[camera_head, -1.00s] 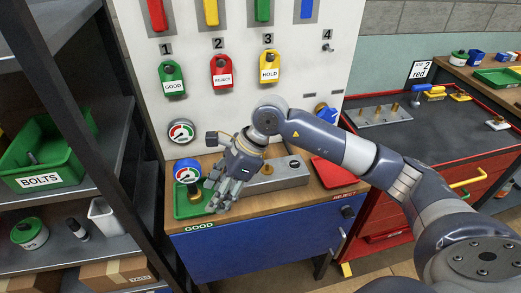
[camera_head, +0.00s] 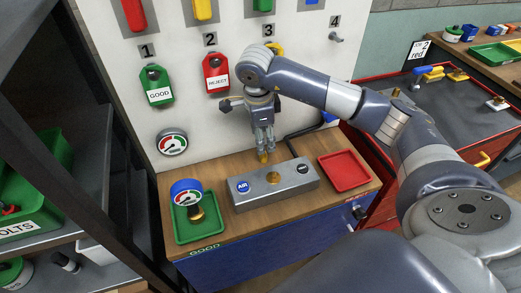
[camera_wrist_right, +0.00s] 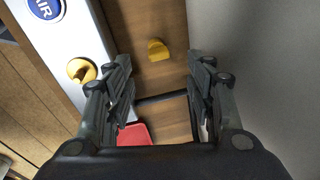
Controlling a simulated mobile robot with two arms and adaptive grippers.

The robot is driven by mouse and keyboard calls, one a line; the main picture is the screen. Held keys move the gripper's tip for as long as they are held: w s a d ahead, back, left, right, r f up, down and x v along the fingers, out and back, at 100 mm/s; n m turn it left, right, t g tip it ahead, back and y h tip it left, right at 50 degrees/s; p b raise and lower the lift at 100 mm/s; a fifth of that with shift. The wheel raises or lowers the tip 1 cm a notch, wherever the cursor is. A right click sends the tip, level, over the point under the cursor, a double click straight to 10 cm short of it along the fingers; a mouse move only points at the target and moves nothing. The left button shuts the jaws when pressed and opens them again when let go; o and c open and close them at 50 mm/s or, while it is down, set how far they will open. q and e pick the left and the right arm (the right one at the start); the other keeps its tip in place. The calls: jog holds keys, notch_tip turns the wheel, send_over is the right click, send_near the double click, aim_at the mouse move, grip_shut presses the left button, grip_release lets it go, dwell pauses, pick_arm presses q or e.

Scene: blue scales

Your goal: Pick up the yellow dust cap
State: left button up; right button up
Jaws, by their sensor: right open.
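The yellow dust cap (camera_head: 263,157) lies on the wooden bench top behind the grey metal block (camera_head: 247,193), close to the wall panel. It also shows in the right wrist view (camera_wrist_right: 157,50), ahead of my fingers. My right gripper (camera_head: 264,148) points down above the cap. In the wrist view its fingers (camera_wrist_right: 160,68) are spread apart, with the cap near the gap between their tips and nothing held. Whether any finger touches the cap cannot be told. My left gripper is not in view.
The block carries a brass port (camera_wrist_right: 80,70). A blue gauge (camera_head: 186,190) stands in the green tray (camera_head: 209,236) at left. A red tray (camera_head: 344,171) lies at right. A dark hose (camera_head: 296,140) runs behind the block. The white wall panel (camera_head: 210,125) rises close behind.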

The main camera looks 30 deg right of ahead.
aim_at(263, 155)
notch_tip(263, 155, down, 2)
jog(key=shift+d, duration=0.15)
jog(key=shift+f, duration=0.3)
jog(key=f, duration=0.1)
jog(key=f+p, duration=0.1)
jog(key=f, duration=0.1)
jog(key=f+p, duration=0.1)
jog(key=shift+w+d+f, duration=0.15)
jog(key=shift+w, duration=0.1)
jog(key=shift+d+f, duration=0.1)
jog(key=shift+f, duration=0.2)
jog(key=shift+w+f, duration=0.1)
jog(key=shift+c, duration=0.6)
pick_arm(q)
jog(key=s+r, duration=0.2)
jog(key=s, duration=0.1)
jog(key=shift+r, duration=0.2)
pick_arm(e)
jog(key=c, duration=0.7)
